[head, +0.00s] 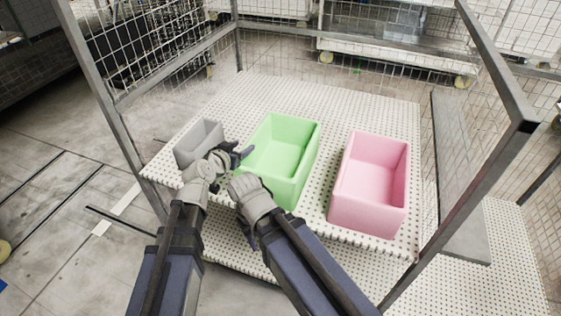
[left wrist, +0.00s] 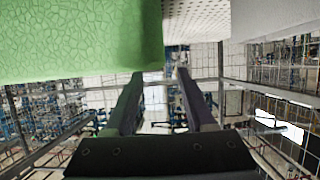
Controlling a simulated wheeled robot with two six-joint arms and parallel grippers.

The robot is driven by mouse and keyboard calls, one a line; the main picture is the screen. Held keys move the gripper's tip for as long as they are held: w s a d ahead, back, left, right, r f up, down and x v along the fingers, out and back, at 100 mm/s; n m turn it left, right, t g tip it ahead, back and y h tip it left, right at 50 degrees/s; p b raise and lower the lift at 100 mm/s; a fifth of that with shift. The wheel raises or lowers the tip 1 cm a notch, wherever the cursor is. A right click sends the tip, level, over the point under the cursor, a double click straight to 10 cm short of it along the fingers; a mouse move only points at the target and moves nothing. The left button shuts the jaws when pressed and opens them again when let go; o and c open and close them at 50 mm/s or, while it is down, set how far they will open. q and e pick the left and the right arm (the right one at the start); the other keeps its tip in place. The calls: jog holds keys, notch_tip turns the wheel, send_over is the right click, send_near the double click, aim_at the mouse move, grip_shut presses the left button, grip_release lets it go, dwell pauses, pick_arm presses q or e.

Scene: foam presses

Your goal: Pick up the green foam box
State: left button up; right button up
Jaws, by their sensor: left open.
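The green foam box (head: 284,149) is an open-topped bin standing upright in the middle of the perforated white shelf. My left gripper (head: 241,153) is at its left side, in the gap between it and the grey box. In the left wrist view the green box (left wrist: 80,40) fills the upper left, just beyond the left finger. The left gripper's fingers (left wrist: 158,74) are apart with nothing between them.
A small grey box (head: 199,142) stands to the left and a pink box (head: 370,183) to the right on the perforated shelf (head: 262,90). Metal posts (head: 112,120) and mesh frame the shelf. The shelf's back is clear.

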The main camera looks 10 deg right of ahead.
aim_at(246, 145)
pick_arm(q)
jog(key=shift+w+d+f, duration=0.3)
jog(key=shift+w+d, duration=0.05)
jog(key=shift+w, duration=0.2)
jog(key=b+x, duration=0.2)
jog(key=x, duration=0.2)
jog(key=shift+f, duration=0.3)
jog(key=shift+w+d+f+b, duration=0.15)
jog(key=shift+w+d+b, duration=0.15)
jog(key=shift+w, duration=0.05)
grip_shut()
dwell(0.6)
